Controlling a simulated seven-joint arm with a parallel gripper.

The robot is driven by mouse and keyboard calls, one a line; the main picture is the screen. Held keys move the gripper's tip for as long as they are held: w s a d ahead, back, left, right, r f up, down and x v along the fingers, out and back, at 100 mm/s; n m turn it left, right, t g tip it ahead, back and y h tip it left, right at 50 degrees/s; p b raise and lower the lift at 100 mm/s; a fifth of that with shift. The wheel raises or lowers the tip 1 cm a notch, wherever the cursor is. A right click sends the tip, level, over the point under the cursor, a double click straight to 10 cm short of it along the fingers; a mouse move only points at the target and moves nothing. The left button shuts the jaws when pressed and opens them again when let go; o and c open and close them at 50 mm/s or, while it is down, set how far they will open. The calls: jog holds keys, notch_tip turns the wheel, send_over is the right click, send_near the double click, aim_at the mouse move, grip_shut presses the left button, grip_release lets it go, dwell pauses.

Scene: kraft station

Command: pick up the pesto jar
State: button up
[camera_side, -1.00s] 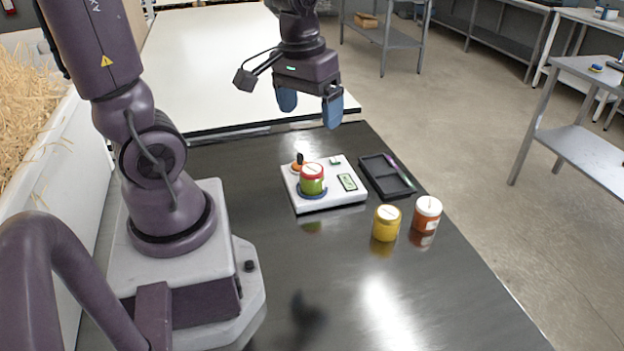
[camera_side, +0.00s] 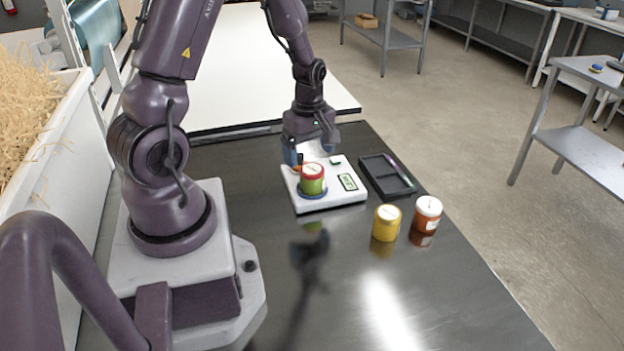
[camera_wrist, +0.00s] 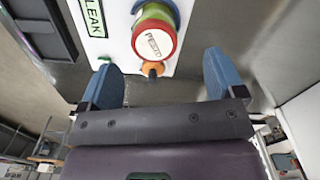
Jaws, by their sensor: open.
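The pesto jar (camera_side: 312,181) is green with a red lid and stands upright on the blue round pad of a white device (camera_side: 338,197). In the wrist view the jar's red-rimmed lid (camera_wrist: 155,40) shows a label reading PESTO, just beyond my fingers and roughly between their lines. My gripper (camera_side: 310,153) is low behind the jar in the side view, with blue fingertips apart. In the wrist view my gripper (camera_wrist: 160,82) is open and empty. An orange knob-like part (camera_wrist: 152,68) of the device lies between the jar and my gripper.
A black tray (camera_side: 374,178) with a purple pen lies right of the device. A yellow jar (camera_side: 386,223) and an orange jar with a white lid (camera_side: 427,213) stand in front of it. The dark table is clear at the front left.

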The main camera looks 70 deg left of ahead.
aim_at(313, 169)
jog(key=f, duration=0.7)
jog(key=shift+w+f, duration=0.3)
jog(key=shift+w, duration=0.05)
jog(key=c, duration=1.1)
